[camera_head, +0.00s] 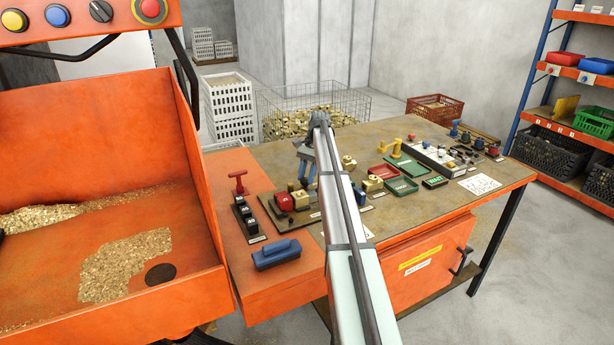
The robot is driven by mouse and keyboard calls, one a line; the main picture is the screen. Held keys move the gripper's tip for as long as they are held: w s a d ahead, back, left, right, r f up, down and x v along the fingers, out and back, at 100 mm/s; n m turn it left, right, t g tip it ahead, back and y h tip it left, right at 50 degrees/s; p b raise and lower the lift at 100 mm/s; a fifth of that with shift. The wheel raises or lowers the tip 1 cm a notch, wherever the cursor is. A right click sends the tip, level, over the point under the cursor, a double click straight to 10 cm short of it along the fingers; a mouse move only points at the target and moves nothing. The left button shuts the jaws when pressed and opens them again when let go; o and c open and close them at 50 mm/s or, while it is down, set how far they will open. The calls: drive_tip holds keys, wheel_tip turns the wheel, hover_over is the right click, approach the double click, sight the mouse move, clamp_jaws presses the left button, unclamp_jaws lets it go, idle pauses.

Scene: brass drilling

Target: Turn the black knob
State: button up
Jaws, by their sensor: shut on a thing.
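My gripper (308,172) hangs from the far end of my arm, fingers pointing down, over the near left part of the worktable. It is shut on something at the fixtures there. The thing between the fingers is too small and too hidden by my arm to identify. I cannot tell whether it is a black knob. A black knob (100,11) shows on the orange machine panel at the top left, well apart from my gripper. Small dark knobs (478,145) also stand on the grey board at the table's right.
The orange machine bin (95,180) borders the left. A wire basket (315,110) stands behind.

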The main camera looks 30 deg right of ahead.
idle(0.3)
drive_tip(key=o, duration=1)
drive_tip(key=shift+o, duration=0.2)
drive_tip(key=shift+r, duration=0.1)
drive_tip(key=shift+w+d+r, duration=0.2)
drive_tip(key=shift+d+r, duration=0.05)
drive_tip(key=shift+r, duration=0.2)
drive_tip(key=w+d, duration=0.2)
drive_tip(key=d, duration=0.1)
drive_tip(key=w+d, duration=0.2)
drive_tip(key=d, duration=0.2)
drive_tip(key=w+d, duration=0.2)
drive_tip(key=d, duration=0.1)
drive_tip(key=shift+d, duration=0.15)
